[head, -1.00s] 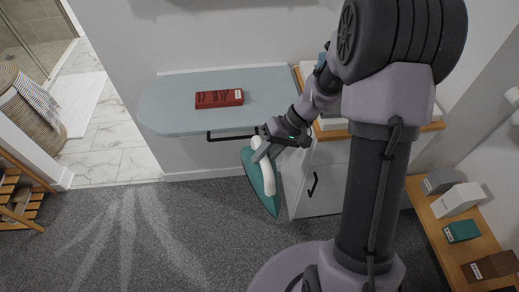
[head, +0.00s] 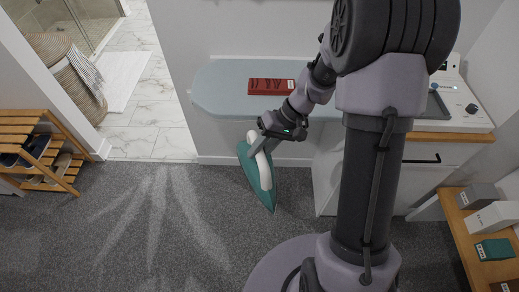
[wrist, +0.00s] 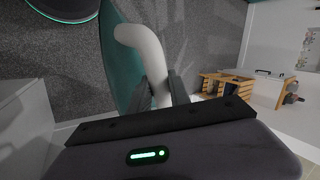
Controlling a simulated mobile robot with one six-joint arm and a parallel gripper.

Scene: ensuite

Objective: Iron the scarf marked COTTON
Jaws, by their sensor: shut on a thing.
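My gripper (head: 265,140) is shut on the white handle of a green iron (head: 268,193). The iron hangs tilted in the air, its pointed tip downward, in front of the ironing board and above the grey carpet. In the wrist view the iron's white handle (wrist: 148,58) is between the two fingers. A folded red scarf (head: 271,87) lies on the light blue ironing board (head: 222,91). Its dark marking is too small to read here. My arm partly hides the board's right side.
A white cabinet with a wooden top (head: 440,137) stands right of the board. A wooden bench (head: 460,232) with several boxes is at the right. A slatted shoe rack (head: 50,152) and a wicker basket (head: 68,75) are at the left. The carpet at front left is clear.

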